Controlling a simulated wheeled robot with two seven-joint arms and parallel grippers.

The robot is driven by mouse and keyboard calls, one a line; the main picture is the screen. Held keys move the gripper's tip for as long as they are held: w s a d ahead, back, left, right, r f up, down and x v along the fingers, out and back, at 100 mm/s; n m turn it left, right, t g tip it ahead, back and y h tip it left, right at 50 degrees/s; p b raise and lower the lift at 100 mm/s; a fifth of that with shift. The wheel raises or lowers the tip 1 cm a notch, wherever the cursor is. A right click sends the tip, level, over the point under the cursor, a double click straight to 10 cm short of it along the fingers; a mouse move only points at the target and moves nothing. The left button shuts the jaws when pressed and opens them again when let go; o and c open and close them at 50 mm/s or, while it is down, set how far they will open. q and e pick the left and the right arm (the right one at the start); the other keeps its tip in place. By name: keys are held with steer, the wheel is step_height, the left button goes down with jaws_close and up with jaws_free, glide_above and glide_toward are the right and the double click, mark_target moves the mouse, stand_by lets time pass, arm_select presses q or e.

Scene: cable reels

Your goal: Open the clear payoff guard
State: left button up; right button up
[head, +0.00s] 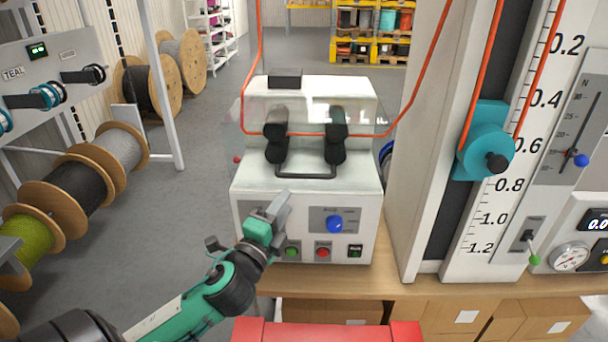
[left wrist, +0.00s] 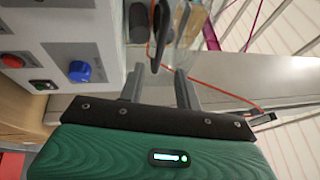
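The clear payoff guard (head: 358,117) is a see-through panel across the upper front of the white payoff machine (head: 345,187), around two black rollers. It appears lowered. A thin black U-shaped handle (head: 305,177) hangs at its front below the rollers; a dark bar that looks like this handle (left wrist: 158,45) shows beyond my fingers in the left wrist view. My left gripper (head: 276,206) is in front of the machine, lower left of the handle. Its fingers (left wrist: 159,84) are apart with nothing between them, and the handle is clear of them. My right gripper is not in view.
The machine front carries a blue knob (head: 334,223) and green and red buttons. An orange cable (head: 300,134) runs across the machine. A white scale post with a teal pulley (head: 486,142) stands right. Cable reels (head: 76,186) line the left; the floor between is clear.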

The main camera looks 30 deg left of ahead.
mark_target(303, 176)
arm_select(q)
steer(key=shift+p+x, duration=1.55)
steer(key=shift+x, duration=3.6)
steer(key=shift+f, duration=0.1)
jaws_close()
